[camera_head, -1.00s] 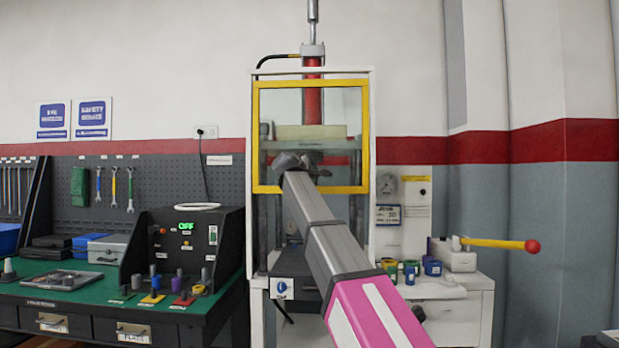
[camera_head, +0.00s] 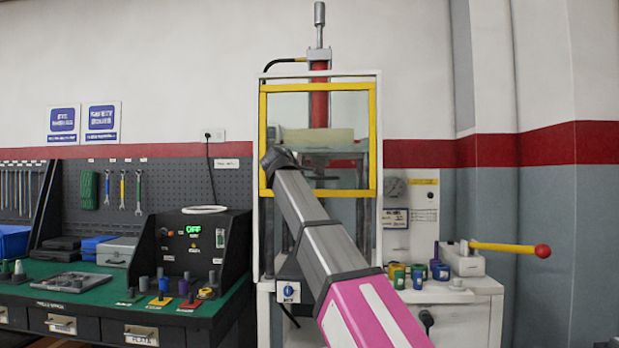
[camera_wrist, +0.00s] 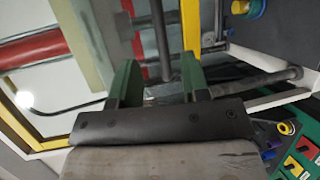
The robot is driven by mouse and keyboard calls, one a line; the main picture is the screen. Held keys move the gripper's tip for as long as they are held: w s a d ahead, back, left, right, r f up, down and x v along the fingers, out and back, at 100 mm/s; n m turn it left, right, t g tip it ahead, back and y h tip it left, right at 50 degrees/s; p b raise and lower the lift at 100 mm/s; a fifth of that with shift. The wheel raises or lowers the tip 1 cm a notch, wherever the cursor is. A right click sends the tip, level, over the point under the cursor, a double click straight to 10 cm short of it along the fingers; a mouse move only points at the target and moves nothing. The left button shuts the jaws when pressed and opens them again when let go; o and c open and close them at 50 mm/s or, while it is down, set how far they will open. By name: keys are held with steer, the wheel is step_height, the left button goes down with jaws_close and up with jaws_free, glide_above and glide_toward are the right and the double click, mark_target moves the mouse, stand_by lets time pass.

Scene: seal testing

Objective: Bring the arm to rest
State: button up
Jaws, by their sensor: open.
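My arm, grey with a pink section, reaches up from the lower right in the head view toward the front of a press (camera_head: 319,112) with a yellow-framed window. My gripper shows in the wrist view (camera_wrist: 158,82), with two green fingers apart and nothing visible between them. In the head view the arm's own links hide the fingers. The press's yellow frame (camera_wrist: 190,28) and metal rods stand beyond the fingers in the wrist view. I cannot tell the exact gap between the fingers and the press.
A green-topped bench (camera_head: 95,292) with a black control box (camera_head: 190,245) reading OFF stands to the left. Several small coloured cups (camera_head: 418,275) and a yellow lever with a red knob (camera_head: 510,248) are on the white cabinet at right. Wall tools hang at the left.

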steer(key=shift+s+a+r, duration=0.15)
steer(key=shift+s, duration=0.35)
steer(key=d+f+m+g+y, duration=0.15)
steer(key=d+f, duration=0.35)
steer(key=f, duration=0.9)
steer(key=d+f+m+g, duration=0.25)
steer(key=d+f, duration=0.25)
steer(key=f, duration=1)
steer(key=d+f+m+g+y, duration=0.1)
steer(key=d+f+g, duration=0.3)
steer(key=f, duration=1)
steer(key=s+d+f+m+g+y, duration=0.1)
steer(key=s+d+f+m+g, duration=0.1)
steer(key=s+f, duration=0.6)
steer(key=s+d+f+m+g+y, duration=0.1)
steer(key=s+d+f+m, duration=0.3)
steer(key=f, duration=1)
steer(key=s+d+f+m+g+y, duration=0.2)
steer(key=s+d+f, duration=0.5)
steer(key=s+f, duration=0.4)
steer(key=shift+s+d+f+m+g, duration=0.15)
steer(key=shift+s+f+m+g, duration=0.2)
steer(key=shift+s+m+g, duration=0.25)
